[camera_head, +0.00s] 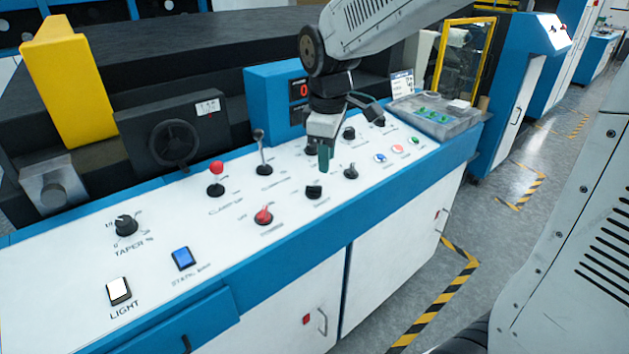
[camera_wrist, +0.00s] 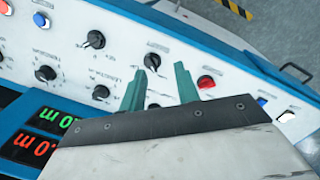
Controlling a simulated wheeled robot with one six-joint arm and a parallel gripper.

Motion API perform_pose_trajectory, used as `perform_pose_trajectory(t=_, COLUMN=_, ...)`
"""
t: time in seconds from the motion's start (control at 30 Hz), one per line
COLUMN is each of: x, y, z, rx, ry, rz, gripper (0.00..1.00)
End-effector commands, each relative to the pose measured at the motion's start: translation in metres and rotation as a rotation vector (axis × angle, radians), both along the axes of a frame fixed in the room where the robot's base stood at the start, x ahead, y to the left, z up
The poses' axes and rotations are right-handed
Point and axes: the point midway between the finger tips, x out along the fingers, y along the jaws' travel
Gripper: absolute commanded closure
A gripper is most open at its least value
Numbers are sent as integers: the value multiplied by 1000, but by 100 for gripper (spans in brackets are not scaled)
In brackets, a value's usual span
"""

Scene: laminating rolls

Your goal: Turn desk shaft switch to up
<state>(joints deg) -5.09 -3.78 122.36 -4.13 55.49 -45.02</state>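My gripper (camera_head: 325,160) hangs over the white control desk (camera_head: 375,190). In the wrist view its two green fingers (camera_wrist: 160,88) stand apart with nothing held between them. A black rotary knob (camera_head: 314,190) sits just in front of the fingertips; it also shows in the wrist view (camera_wrist: 152,61), beyond and between the tips, apart from them. Its printed label is too small to read surely, so I cannot tell whether it is the shaft switch. Another black knob (camera_head: 351,172) lies to its right, also in the wrist view (camera_wrist: 95,39).
A red knob (camera_head: 264,216) is left of the near black knob. Two levers, one red-topped (camera_head: 216,178) and one black-topped (camera_head: 260,150), stand up further left. More black knobs (camera_head: 349,133) lie behind. A blue display box (camera_head: 275,90) rises at the back.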

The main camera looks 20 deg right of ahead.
Motion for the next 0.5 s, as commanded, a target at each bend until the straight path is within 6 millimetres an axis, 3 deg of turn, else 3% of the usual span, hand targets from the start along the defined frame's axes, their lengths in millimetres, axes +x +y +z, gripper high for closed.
perform_pose_trajectory(t=0.1, x=30, y=7, z=-17, rx=-15, ry=9, rz=108, gripper=68)
perform_pose_trajectory(t=0.2, x=42, y=10, z=-24, rx=-24, ry=10, rz=160, gripper=68)
perform_pose_trajectory(t=0.5, x=50, y=9, z=-60, rx=-27, ry=13, rz=181, gripper=68)
